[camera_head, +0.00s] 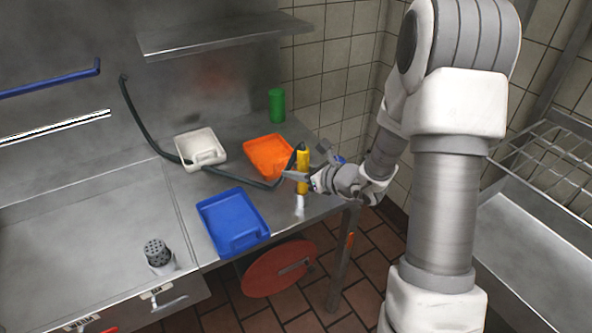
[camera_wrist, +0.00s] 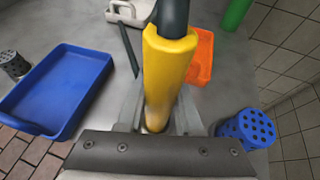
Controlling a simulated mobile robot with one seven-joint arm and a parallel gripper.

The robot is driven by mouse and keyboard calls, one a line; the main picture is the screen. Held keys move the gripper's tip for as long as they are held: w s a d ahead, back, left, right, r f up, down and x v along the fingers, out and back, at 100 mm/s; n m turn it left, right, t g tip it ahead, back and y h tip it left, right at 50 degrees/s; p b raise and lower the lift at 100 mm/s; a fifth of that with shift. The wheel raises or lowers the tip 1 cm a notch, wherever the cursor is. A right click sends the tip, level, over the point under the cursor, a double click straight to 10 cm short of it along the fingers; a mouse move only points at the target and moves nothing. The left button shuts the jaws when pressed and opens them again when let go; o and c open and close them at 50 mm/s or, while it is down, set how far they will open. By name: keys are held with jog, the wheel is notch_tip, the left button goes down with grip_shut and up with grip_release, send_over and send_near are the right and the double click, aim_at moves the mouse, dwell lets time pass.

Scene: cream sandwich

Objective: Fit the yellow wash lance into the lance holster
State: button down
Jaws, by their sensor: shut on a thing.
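The yellow wash lance (camera_head: 303,168) stands roughly upright above the right end of the steel counter, with a dark hose at its top. In the wrist view the lance (camera_wrist: 168,72) runs up between the fingers. My gripper (camera_head: 306,181) is shut on the lance; its fingers (camera_wrist: 157,120) sit either side of the lower part. Two perforated cups could be the holster; I cannot tell which. A grey one (camera_head: 158,254) stands at the sink side, left of my gripper. A blue one (camera_wrist: 250,128) is close at the right, mostly hidden behind my gripper in the head view.
A blue tray (camera_head: 226,200) lies on the counter between the grey cup and my gripper. An orange tray (camera_head: 266,141), a white tray (camera_head: 190,136) and a green cylinder (camera_head: 276,105) stand behind. The dark hose (camera_head: 135,108) crosses the counter. A shelf (camera_head: 215,34) hangs above.

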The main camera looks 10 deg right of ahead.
jog(key=shift+f, duration=0.15)
jog(key=c, duration=0.5)
grip_release()
jog(key=p+v, duration=0.1)
jog(key=v, duration=1.6)
jog(key=shift+s, duration=0.2)
jog(key=shift+p, duration=0.3)
